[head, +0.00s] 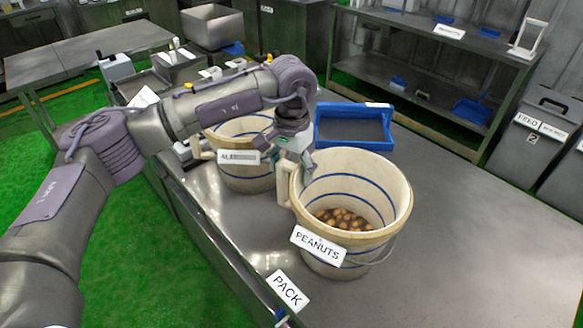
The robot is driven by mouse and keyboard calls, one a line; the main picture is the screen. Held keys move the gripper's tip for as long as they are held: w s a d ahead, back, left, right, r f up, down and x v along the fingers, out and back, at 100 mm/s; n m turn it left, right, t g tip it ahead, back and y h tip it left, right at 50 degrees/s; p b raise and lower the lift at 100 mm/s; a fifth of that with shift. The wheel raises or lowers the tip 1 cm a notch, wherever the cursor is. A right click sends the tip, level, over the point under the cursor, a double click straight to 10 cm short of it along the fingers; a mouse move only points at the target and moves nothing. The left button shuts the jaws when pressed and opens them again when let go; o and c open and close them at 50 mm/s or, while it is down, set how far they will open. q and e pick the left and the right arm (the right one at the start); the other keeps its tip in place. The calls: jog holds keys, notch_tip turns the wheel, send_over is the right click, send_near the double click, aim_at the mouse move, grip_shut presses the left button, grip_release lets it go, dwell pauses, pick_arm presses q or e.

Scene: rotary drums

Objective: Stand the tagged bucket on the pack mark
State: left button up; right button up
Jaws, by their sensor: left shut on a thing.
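A cream bucket with blue bands and a PEANUTS tag (375,214) stands upright on the grey table; brown nuts (343,219) lie in its bottom. My left gripper (304,163) is shut at the bucket's left rim, by its side handle (285,183); the exact grip is partly hidden. A white PACK sign (287,289) is at the table's front edge, just below this bucket. No pack mark on the tabletop can be made out. A second similar bucket (247,183), with a tag starting "AL", stands behind to the left, partly covered by my left arm. My right gripper is out of view.
A blue-rimmed tray (354,143) lies behind the PEANUTS bucket. The grey tabletop (470,240) to the right is clear. Bins marked FEED (535,135) and a shelf rack (430,55) stand beyond the table.

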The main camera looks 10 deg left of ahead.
pick_arm(q)
jog(key=shift+f, duration=0.15)
dwell(0.4)
jog(key=o, duration=1.7)
jog(key=shift+o, duration=0.6)
jog(key=shift+f, duration=0.1)
jog(key=shift+r+p, duration=1.95)
jog(key=shift+r, duration=2.65)
